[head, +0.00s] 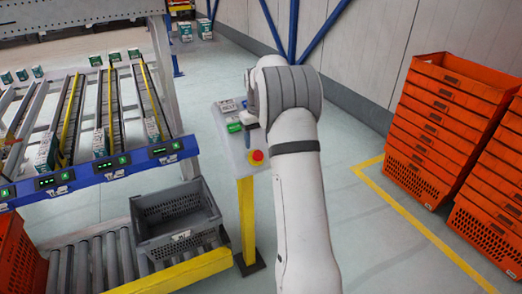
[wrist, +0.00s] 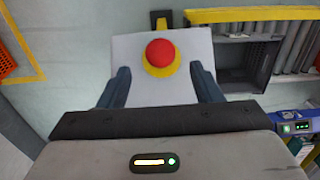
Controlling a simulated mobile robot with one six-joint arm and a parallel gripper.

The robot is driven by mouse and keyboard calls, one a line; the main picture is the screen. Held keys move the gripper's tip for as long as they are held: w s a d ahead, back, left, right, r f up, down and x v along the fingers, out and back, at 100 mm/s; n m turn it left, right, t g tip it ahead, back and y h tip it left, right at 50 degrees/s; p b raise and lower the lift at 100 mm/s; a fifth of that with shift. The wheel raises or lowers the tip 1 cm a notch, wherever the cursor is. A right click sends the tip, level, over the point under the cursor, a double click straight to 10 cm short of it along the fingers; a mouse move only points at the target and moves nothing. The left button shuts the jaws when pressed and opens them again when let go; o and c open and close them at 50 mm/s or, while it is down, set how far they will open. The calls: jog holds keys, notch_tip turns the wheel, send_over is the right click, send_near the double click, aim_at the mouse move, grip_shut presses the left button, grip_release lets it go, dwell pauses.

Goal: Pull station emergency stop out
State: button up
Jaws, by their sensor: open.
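The station emergency stop (head: 257,156) is a red mushroom button on a yellow base, at the lower end of a pale control panel (head: 236,150) on a yellow post. In the wrist view the red button (wrist: 160,53) sits on the white panel face, seen between my finger tips and a little beyond them. My gripper (wrist: 163,80) is open, with one dark finger on each side of the button and nothing held. No contact with the button shows. In the head view my arm hides the gripper.
A grey tote (head: 178,220) stands on the roller conveyor (head: 85,262) left of the post. Stacked orange totes (head: 440,125) stand at the right behind a yellow floor line. A flow rack (head: 100,170) with blue label rails is at the left. Floor between post and stacks is clear.

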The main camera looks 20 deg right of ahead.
aim_at(258, 153)
notch_tip(258, 153, down, 6)
jog(key=shift+r+p, duration=0.15)
jog(key=shift+p, duration=0.15)
jog(key=shift+c, duration=0.5)
